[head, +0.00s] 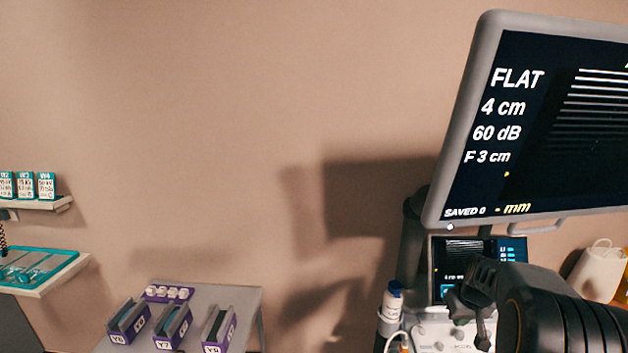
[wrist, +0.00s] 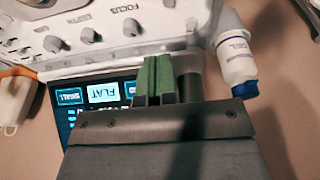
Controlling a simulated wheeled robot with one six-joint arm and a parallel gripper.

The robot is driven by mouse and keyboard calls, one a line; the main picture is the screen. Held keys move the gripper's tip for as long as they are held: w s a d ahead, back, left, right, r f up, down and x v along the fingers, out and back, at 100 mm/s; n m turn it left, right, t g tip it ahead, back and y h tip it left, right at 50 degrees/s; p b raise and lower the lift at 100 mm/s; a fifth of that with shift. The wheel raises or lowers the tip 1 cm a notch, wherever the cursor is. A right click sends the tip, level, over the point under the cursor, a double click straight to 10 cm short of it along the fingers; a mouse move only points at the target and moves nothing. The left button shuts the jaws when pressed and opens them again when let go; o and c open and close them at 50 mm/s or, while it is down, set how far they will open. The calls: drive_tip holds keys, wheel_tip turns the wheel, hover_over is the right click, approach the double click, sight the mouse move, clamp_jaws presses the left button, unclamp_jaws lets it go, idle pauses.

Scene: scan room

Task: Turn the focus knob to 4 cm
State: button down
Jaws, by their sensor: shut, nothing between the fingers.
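In the wrist view the grey focus knob (wrist: 131,27) sits on the white console (wrist: 65,62), beside the upside-down FOCUS label. Two similar knobs stand to its left. My gripper (wrist: 156,58) has its green-padded fingers together, empty and apart from the focus knob, over the small touch screen (wrist: 98,93). In the head view my gripper (head: 483,338) is in front of the console (head: 425,330); I cannot pick out the focus knob there. The large monitor (head: 545,120) reads FLAT, 4 cm, 60 dB, F 3 cm and SAVED 0.
A white bottle with a blue cap (head: 392,300) stands at the console's left side; it shows in the wrist view (wrist: 237,55). A side table (head: 245,297) with purple-ended holders is further left. Shelves (head: 60,205) are at far left. A white jug-like container (head: 598,270) is at right.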

hover_over(465, 346)
wheel_tip(465, 346, down, 3)
drive_tip(key=f+b, duration=0.1)
drive_tip(key=f, duration=0.1)
drive_tip(key=f+b, duration=0.2)
drive_tip(key=f, duration=0.1)
drive_tip(key=f+b, duration=0.1)
drive_tip(key=f, duration=0.1)
drive_tip(key=shift+s+f+b, duration=0.2)
drive_tip(key=shift+s+b, duration=0.1)
drive_tip(key=shift+s, duration=0.1)
